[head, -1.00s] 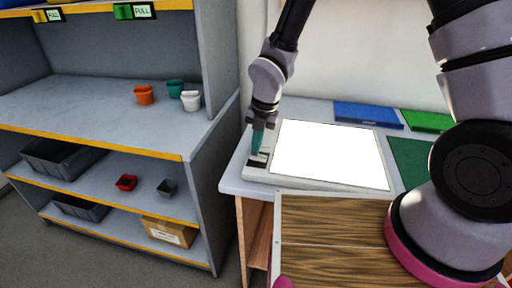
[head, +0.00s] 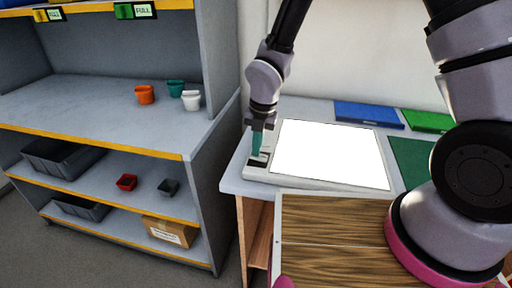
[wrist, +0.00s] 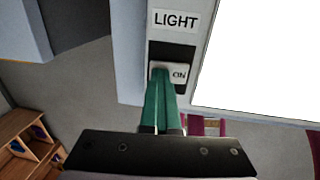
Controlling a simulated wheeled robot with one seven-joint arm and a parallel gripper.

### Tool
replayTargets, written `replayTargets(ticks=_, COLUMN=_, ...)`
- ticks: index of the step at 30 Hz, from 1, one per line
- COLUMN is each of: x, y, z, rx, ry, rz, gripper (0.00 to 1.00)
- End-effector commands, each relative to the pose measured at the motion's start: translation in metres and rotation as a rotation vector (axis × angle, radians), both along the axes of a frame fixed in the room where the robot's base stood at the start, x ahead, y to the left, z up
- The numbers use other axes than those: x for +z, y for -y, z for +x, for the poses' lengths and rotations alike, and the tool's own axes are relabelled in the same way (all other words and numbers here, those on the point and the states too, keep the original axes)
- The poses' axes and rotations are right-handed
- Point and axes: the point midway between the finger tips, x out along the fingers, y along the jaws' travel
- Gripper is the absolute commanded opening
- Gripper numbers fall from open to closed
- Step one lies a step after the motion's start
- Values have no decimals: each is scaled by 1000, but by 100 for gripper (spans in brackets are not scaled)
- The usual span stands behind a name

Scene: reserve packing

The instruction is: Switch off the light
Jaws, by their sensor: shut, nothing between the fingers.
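The light panel (head: 325,152) glows bright white on the table; its lit face also fills the right of the wrist view (wrist: 265,55). On its left border is a rocker switch (wrist: 178,74) in a dark housing, its visible end marked "ON", with a "LIGHT" label (wrist: 175,20) beyond it. My gripper (wrist: 160,80) is shut and empty, its green fingertips over the left part of the switch. Whether they touch it I cannot tell. In the head view my gripper (head: 257,150) points down at the panel's left border and hides part of the switch.
A grey shelf unit (head: 110,110) stands at the left with orange, teal and white cups (head: 191,101) on it. Blue (head: 367,114) and green (head: 427,121) flat pieces lie behind and right of the panel. A wooden surface (head: 330,232) is in front.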

Motion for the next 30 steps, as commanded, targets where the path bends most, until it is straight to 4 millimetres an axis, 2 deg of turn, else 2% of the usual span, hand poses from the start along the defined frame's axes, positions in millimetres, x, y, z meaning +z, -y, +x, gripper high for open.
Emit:
replayTargets(ticks=1, x=-2, y=6, z=-2, rx=-3, ry=-7, rz=-8, gripper=0)
replayTargets(ticks=6, x=0, y=13, z=-3, rx=-4, ry=-7, rz=-7, gripper=0)
replayTargets(ticks=18, x=4, y=13, z=-2, rx=-4, ry=-4, rz=-4, gripper=0)
replayTargets(ticks=23, x=25, y=16, z=-1, rx=-6, ry=-1, rz=-2, gripper=0)
replayTargets(ticks=30, x=74, y=21, z=-2, rx=-7, ry=0, rz=-2, gripper=0)
